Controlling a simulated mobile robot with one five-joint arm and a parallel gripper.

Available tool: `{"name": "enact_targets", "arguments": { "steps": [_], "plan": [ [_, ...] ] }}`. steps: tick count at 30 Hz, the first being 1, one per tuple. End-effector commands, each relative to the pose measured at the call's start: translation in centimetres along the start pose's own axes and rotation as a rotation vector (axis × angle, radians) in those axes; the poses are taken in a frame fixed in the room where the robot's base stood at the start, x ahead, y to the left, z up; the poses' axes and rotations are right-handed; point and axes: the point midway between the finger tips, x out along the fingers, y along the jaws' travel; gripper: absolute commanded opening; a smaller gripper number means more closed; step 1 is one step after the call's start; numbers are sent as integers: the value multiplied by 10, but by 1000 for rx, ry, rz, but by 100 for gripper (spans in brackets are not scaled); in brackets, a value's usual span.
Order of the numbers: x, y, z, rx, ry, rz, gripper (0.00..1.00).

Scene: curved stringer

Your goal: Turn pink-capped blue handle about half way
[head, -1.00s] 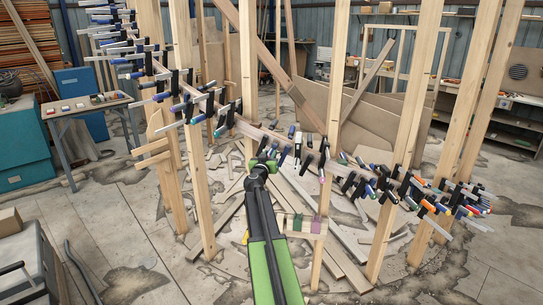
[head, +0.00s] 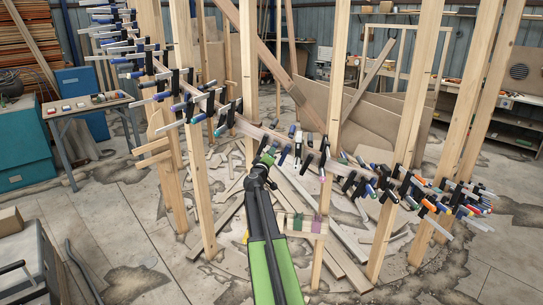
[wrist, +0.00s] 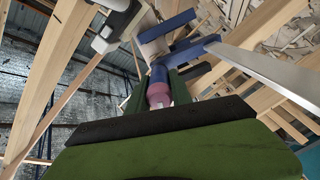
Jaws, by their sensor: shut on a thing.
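The pink-capped blue handle (wrist: 158,76) is in the middle of the wrist view, its pink end towards me. My gripper (wrist: 157,92) has its green fingers on both sides of this handle and is shut on it. In the head view my gripper (head: 268,155) is at the curved stringer, near the middle of the row of clamps. There it covers the handle, so the pink cap cannot be made out.
Upright timber posts (head: 333,130) stand close by. A grey clamp bar (wrist: 265,70) crosses the wrist view at right.

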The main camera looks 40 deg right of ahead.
Motion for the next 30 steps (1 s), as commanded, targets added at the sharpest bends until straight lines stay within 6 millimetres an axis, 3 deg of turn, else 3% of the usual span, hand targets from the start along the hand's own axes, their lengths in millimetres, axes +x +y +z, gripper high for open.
{"name": "enact_targets", "arguments": {
  "steps": [15, 30],
  "plan": [
    [-2, -3, 1, -421, 0, -2, 0],
    [-2, -4, 1, -575, 1, -3, 0]
  ]
}}
